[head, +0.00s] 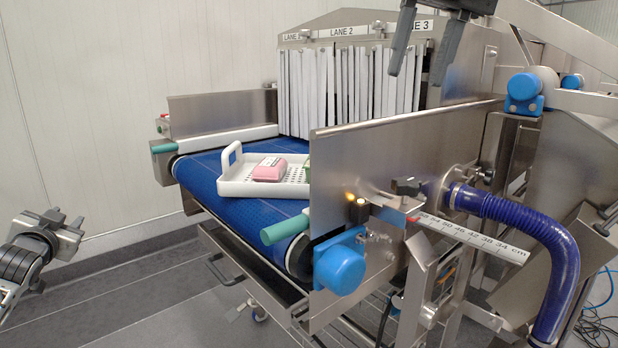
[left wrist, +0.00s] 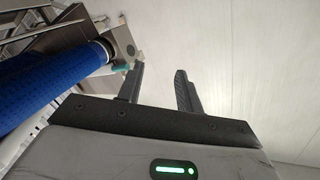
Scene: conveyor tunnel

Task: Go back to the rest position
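My left gripper (head: 66,218) is at the far left of the head view, out in free air well left of the conveyor. In the left wrist view its two dark fingers (left wrist: 157,76) stand apart with nothing between them. My right gripper (head: 415,78) hangs in from the top of the head view, in front of the tunnel. Its two dark fingers point down and stand apart, with nothing seen between them.
A blue conveyor belt (head: 237,203) runs to a tunnel with white strip curtains (head: 350,85). A white tray (head: 236,187) on it holds a pink pack (head: 270,169) and a partly hidden green one. A steel side panel (head: 400,150) and blue hose (head: 545,235) stand right.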

